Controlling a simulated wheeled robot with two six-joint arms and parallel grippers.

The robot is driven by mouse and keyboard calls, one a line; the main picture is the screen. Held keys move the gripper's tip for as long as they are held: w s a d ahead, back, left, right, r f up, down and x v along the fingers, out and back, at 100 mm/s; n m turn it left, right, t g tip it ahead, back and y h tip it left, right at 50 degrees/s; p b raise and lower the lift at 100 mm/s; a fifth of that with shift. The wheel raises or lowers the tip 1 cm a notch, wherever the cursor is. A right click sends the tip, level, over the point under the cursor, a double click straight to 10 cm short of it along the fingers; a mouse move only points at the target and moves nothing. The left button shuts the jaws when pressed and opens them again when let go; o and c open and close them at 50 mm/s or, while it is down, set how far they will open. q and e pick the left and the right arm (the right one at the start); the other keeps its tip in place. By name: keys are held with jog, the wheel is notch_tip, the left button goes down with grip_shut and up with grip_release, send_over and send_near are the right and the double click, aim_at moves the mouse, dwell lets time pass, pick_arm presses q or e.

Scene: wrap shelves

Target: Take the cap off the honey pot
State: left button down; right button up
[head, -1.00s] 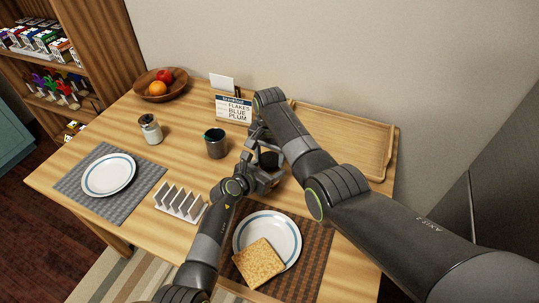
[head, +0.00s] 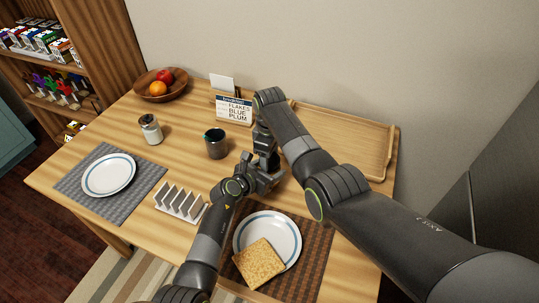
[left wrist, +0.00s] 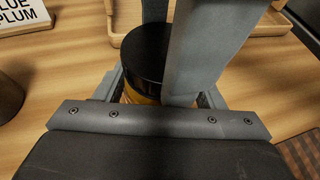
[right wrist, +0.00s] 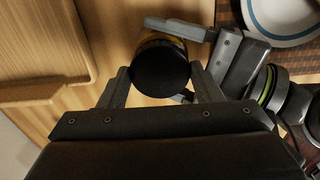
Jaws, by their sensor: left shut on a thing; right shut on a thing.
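The honey pot shows in the left wrist view as an amber jar (left wrist: 134,96) under a round black cap (left wrist: 146,50). My left gripper (head: 262,168) is shut around the jar's body, low near the table. My right gripper (head: 266,146) comes from above and is shut on the cap; in the right wrist view its fingers sit on either side of the black cap (right wrist: 160,68). A little amber shows beside the cap there. In the head view the pot is mostly hidden by the grippers. I cannot tell whether the cap is loose.
A dark mug (head: 216,143) stands left of the grippers, with a white toast rack (head: 181,202) nearer. A plate (head: 284,232) with toast (head: 259,263) lies in front. A breakfast sign (head: 234,108) and a wooden tray (head: 345,140) are behind. A small jar (head: 151,129) stands farther left.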

jog(key=n, duration=1.3)
jog(key=shift+r+n, duration=0.1)
jog(key=shift+n, duration=0.2)
jog(key=shift+r, duration=0.15)
jog(key=shift+r, duration=0.9)
jog(key=shift+r, duration=2.05)
pick_arm(q)
jog(key=shift+c, duration=1.3)
grip_release()
